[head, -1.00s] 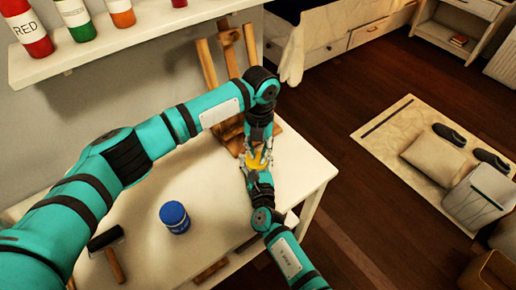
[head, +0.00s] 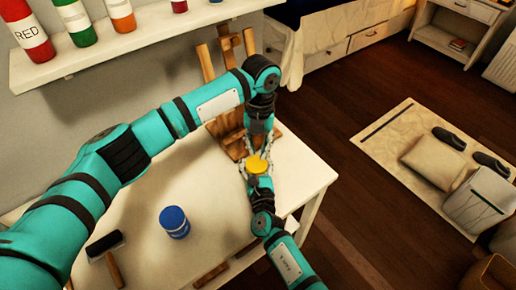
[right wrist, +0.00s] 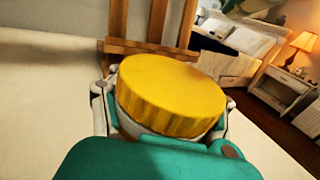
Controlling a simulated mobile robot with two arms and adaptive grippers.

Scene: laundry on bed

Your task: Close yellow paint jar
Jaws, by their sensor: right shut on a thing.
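The yellow paint jar is held upright at the table's right part, with its yellow lid (head: 257,163) on top. In the right wrist view the yellow lid (right wrist: 172,92) sits over the pale jar body (right wrist: 140,128), of which little shows. My right gripper (head: 258,174) is shut on the jar, its fingers on both sides below the lid. My left gripper (head: 260,146) is just beyond the lid in the head view, its fingers spread and apparently empty. It does not show in the right wrist view.
A blue paint jar (head: 174,222) and a black roller (head: 105,244) stand and lie on the white table (head: 140,205). A wooden easel (head: 212,80) stands behind the grippers. A shelf (head: 130,50) with paint bottles is above at left.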

